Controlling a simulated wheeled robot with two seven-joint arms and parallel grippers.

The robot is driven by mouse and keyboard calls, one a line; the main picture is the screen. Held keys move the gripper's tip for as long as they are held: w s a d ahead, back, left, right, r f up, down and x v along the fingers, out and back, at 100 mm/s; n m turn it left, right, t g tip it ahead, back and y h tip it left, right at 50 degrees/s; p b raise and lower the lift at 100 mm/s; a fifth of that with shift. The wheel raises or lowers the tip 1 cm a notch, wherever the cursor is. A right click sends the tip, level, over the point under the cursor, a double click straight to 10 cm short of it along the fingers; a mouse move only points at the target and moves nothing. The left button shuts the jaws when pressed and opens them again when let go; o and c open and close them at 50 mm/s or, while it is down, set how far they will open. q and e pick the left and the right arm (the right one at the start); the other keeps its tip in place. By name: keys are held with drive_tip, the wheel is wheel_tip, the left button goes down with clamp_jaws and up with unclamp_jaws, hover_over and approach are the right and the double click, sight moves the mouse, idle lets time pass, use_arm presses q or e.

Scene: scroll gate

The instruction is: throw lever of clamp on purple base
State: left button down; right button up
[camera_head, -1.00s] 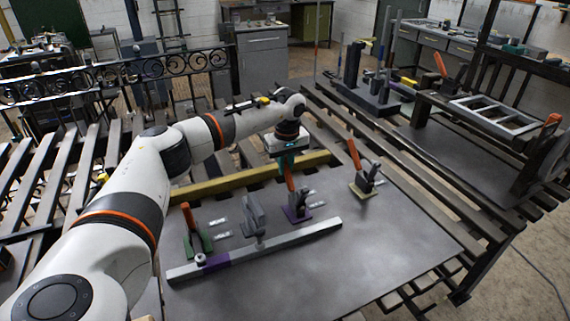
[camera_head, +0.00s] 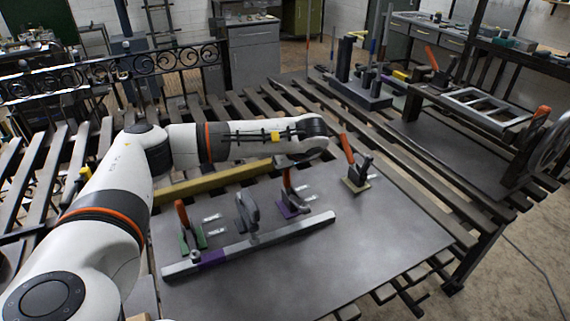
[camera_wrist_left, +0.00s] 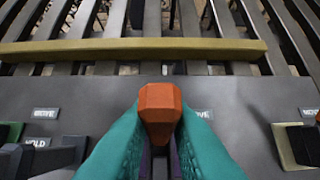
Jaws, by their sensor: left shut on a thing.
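The clamp on the purple base (camera_head: 288,211) stands on the grey plate, behind the right part of a grey bar. Its orange lever handle (camera_wrist_left: 160,108) points up toward the camera in the left wrist view. My left gripper (camera_wrist_left: 158,130) is shut on this handle, with one teal finger on each side. In the head view, my left wrist hangs over the clamp and hides the handle's upper part and most of the gripper. The lower clamp parts are mostly hidden by the handle and fingers in the wrist view. My right gripper is not in view.
A green-base clamp (camera_head: 190,230) stands to the left and a tan-base clamp (camera_head: 355,176) to the right, both with orange handles. The grey bar (camera_head: 285,232) crosses the plate in front. A yellow beam (camera_head: 215,180) lies behind. The plate's front right is clear.

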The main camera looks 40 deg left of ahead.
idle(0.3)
use_arm(q)
drive_tip(key=c, duration=1.4)
unclamp_jaws()
drive_tip(key=shift+o, duration=0.2)
drive_tip(key=b+v, duration=0.2)
drive_tip(key=v, duration=1)
drive_tip(key=shift+d, duration=0.1)
